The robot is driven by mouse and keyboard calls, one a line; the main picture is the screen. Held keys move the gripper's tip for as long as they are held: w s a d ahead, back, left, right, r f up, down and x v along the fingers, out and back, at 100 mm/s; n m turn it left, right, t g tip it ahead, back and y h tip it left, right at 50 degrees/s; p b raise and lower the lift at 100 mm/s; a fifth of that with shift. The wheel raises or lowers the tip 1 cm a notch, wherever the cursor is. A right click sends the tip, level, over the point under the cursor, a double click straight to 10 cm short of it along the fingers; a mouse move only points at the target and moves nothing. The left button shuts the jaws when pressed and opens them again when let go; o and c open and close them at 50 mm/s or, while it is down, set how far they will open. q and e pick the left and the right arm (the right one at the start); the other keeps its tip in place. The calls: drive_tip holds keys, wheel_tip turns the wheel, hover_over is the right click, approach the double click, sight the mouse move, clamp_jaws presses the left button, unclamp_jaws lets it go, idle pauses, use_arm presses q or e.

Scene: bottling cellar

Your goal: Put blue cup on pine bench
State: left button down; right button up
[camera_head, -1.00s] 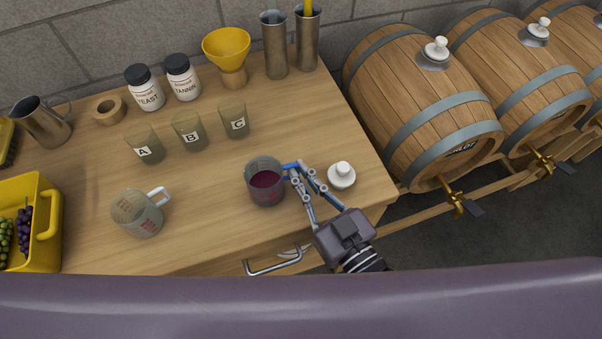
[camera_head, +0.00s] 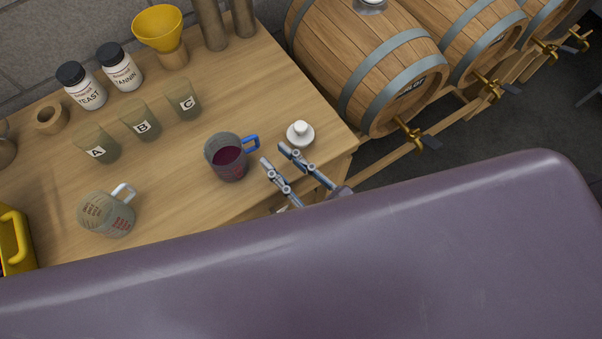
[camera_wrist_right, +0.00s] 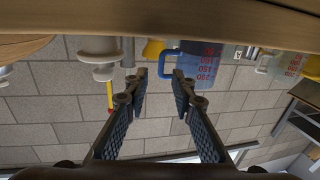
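The blue cup (camera_head: 226,160) is a clear measuring cup with a blue handle and dark red liquid. It stands upright on the light wooden bench (camera_head: 180,205), near the front edge, with its handle pointing right. My right gripper (camera_head: 273,155) is open and empty, just right of the handle and apart from it. In the right wrist view the picture is upside down. There the cup (camera_wrist_right: 203,62) and its blue handle show beyond the parted, empty fingers (camera_wrist_right: 159,74). My left gripper is not in view.
A white knobbed bung (camera_head: 300,133) lies close behind my right gripper. A white-handled measuring cup (camera_head: 105,215) stands at the left. Tinted cups A (camera_head: 98,147), B (camera_head: 141,122) and C (camera_head: 184,100) stand behind. Barrels (camera_head: 365,65) with brass taps are right of the bench.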

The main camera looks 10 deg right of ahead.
drive_tip(key=p+v, duration=0.1)
drive_tip(key=v, duration=0.5)
drive_tip(key=shift+s, duration=0.1)
idle(0.5)
